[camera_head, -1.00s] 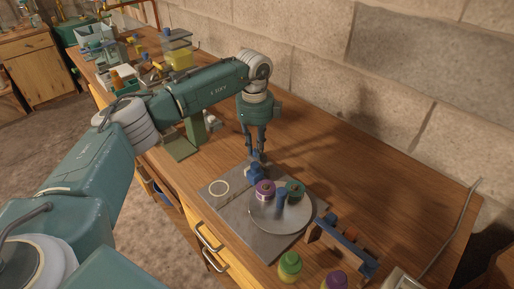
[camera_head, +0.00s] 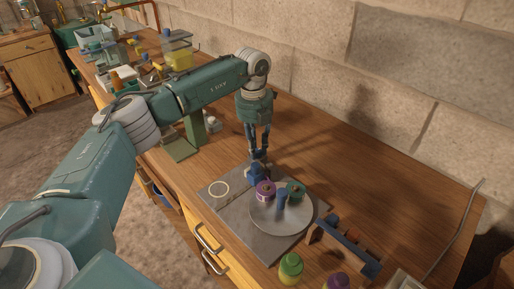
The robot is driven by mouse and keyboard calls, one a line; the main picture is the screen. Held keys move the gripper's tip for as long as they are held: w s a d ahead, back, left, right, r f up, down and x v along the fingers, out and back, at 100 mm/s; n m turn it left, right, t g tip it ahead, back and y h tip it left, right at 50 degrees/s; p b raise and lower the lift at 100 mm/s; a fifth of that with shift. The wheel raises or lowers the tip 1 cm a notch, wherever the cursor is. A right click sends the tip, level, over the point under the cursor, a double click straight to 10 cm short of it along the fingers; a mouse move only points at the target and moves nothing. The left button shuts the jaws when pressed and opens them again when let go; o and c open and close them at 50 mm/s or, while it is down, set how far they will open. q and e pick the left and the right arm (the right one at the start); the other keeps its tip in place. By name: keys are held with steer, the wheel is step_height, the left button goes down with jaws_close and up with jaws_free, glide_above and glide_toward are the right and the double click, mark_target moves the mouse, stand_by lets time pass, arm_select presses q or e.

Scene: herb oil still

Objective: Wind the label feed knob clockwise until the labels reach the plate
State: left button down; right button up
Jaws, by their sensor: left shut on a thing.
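My left gripper (camera_head: 258,153) points straight down over the grey board, its fingers shut on a small grey knob at the top of a blue block (camera_head: 255,174). The fingers hide most of the knob, and I cannot make out any marks on it. The block stands at the back edge of a round grey plate (camera_head: 268,222). On the plate are a jar with a purple lid (camera_head: 265,190), a jar with a green lid (camera_head: 295,189) and a blue post (camera_head: 281,201). I cannot make out a label strip. My right gripper is out of view.
A pale ring (camera_head: 219,189) marks the grey board (camera_head: 238,217) left of the plate. A blue-and-wood rack (camera_head: 345,243) stands to the right. A green-lidded bottle (camera_head: 290,266) and a purple-lidded one (camera_head: 336,282) stand at the front. The bench (camera_head: 400,190) is clear toward the wall.

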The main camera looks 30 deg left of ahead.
mark_target(258, 149)
arm_select(q)
steer(key=m, duration=0.4)
steer(key=shift+w+r+m, duration=0.15)
steer(key=shift+m, duration=0.15)
steer(key=m, duration=0.9)
steer(key=shift+w+b, duration=0.1)
steer(key=shift+b, duration=0.3)
steer(key=shift+m+g, duration=0.3)
steer(key=shift+m, duration=1.8)
steer(key=shift+r, duration=0.1)
steer(key=c, duration=1.7)
jaws_free()
steer(key=shift+o, duration=0.8)
step_height(258, 149, up, 12)
steer(key=shift+w, duration=0.15)
